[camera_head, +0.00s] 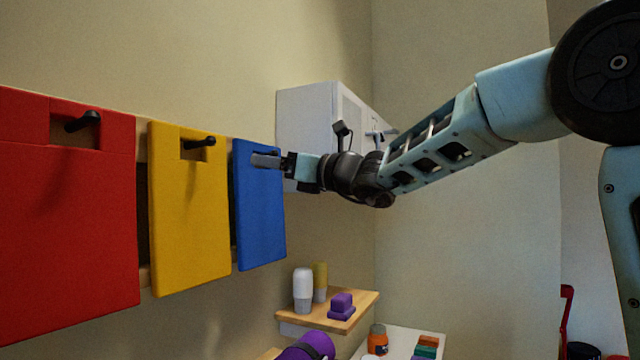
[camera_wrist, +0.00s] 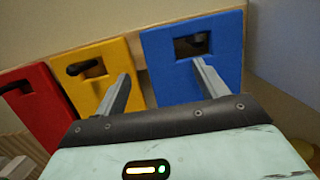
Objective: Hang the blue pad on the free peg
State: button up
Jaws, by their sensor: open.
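The blue pad (camera_head: 261,220) hangs flat against the wall rail at the right end of the row. In the wrist view the blue pad (camera_wrist: 226,68) has a cut-out near its top, with a dark peg (camera_wrist: 196,42) showing inside it. My gripper (camera_head: 264,160) is in front of the pad's upper part and hides its cut-out in the head view. In the wrist view my gripper (camera_wrist: 160,70) is open with nothing between its fingers. One finger overlaps the blue pad below the cut-out, the other overlaps the yellow pad. Whether a finger touches a pad is unclear.
The yellow pad (camera_head: 188,225) and red pad (camera_head: 65,220) hang on black pegs to the left. A white cabinet (camera_head: 306,115) is on the wall behind my gripper. Below, a wooden shelf (camera_head: 355,304) holds bottles and a purple block.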

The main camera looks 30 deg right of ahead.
jog(key=b+v, duration=0.4)
jog(key=v, duration=0.7)
jog(key=s+a+f+n+g+h, duration=0.1)
jog(key=s+a+f+n+g, duration=0.35)
jog(key=f, duration=0.45)
jog(key=s+a+f+n+g+b, duration=0.1)
jog(key=s+a+f+n+g, duration=0.15)
jog(key=a+f+n, duration=0.4)
jog(key=s+a+f+n+g+h, duration=0.1)
jog(key=s+a+f+n+g, duration=0.2)
jog(key=a+f+g, duration=0.5)
jog(key=s+d+f+n+h, duration=0.1)
jog(key=s+f+n+h, duration=0.3)
jog(key=s+f+n, duration=0.5)
jog(key=s+d+f+n+g+h+b, duration=0.1)
jog(key=s+f+n+h, duration=0.4)
jog(key=s+f+n, duration=0.5)
notch_tip(320, 180, down, 4)
jog(key=d+n, duration=0.1)
jog(key=n, duration=0.2)
jog(key=shift+s+d+f+n, duration=0.25)
jog(key=shift+s+d+n, duration=0.05)
jog(key=shift+c, duration=0.3)
